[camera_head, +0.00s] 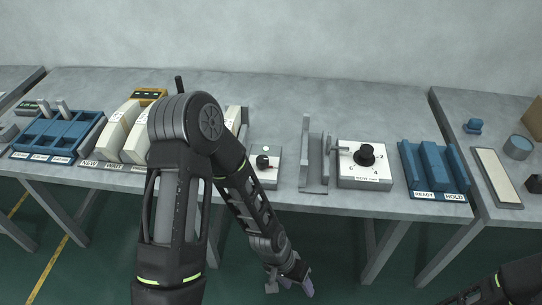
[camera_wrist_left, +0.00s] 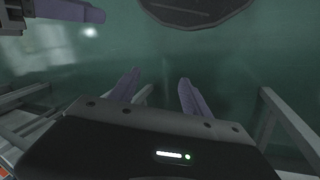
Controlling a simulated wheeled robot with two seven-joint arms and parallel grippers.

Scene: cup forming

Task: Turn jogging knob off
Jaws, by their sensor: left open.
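Two knobs stand on the grey table, and I cannot read which one is labelled jogging. One is a small black knob (camera_head: 263,161) on a narrow light-grey box. The other is a larger black dial knob (camera_head: 366,154) on a white numbered plate (camera_head: 350,175). My left gripper (camera_head: 297,279) hangs below the table's front edge, apart from both knobs. In the left wrist view its two purple-grey fingers (camera_wrist_left: 160,95) are spread and empty. A purple finger-like part at that view's upper left may be my right gripper (camera_wrist_left: 68,11); its jaws cannot be judged.
A grey upright bracket (camera_head: 314,165) stands between the knob boxes. Blue READY and HOLD trays (camera_head: 433,170) are to the right. Blue slots (camera_head: 57,135) and cream blocks (camera_head: 125,125) are to the left. My left arm covers part of the table. Open floor lies in front.

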